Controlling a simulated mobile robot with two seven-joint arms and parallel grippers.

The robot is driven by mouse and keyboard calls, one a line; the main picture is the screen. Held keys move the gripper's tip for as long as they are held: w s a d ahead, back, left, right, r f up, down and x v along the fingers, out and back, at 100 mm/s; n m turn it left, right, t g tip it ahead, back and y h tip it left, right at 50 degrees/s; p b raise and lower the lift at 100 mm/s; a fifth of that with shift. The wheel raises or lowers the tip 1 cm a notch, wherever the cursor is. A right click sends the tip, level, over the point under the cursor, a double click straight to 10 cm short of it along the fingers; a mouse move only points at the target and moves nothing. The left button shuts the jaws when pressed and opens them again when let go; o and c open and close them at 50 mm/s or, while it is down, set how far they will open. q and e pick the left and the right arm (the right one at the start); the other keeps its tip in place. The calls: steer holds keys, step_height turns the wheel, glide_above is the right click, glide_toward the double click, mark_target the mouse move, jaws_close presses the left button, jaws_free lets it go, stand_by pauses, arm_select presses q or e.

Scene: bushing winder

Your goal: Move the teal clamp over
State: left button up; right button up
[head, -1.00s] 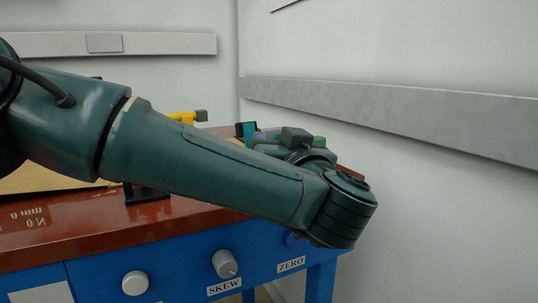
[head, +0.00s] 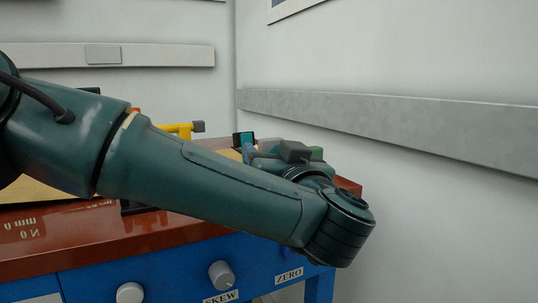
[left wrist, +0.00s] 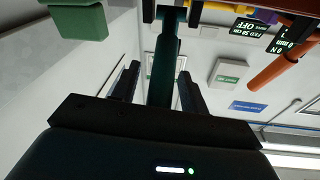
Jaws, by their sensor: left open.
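A teal upright piece, which looks like the teal clamp (left wrist: 165,55), stands between the two dark fingers of my left gripper (left wrist: 158,72) in the left wrist view. The fingers are apart, with gaps visible on both sides of it. In the head view a small teal and black piece (head: 244,140) shows at the far right end of the bench, just beyond my left wrist. My left forearm crosses the view and hides much of the bench. My right gripper is not in view.
The red-brown bench top (head: 180,231) has a blue front with knobs (head: 221,274). A yellow part (head: 180,131) stands behind my forearm. A green block (left wrist: 82,20) and an orange bar (left wrist: 283,68) show in the left wrist view. Walls stand behind and to the right.

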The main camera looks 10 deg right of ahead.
arm_select(q)
steer(key=p+v, duration=0.2)
steer(key=v, duration=1.1)
steer(key=shift+s, duration=0.1)
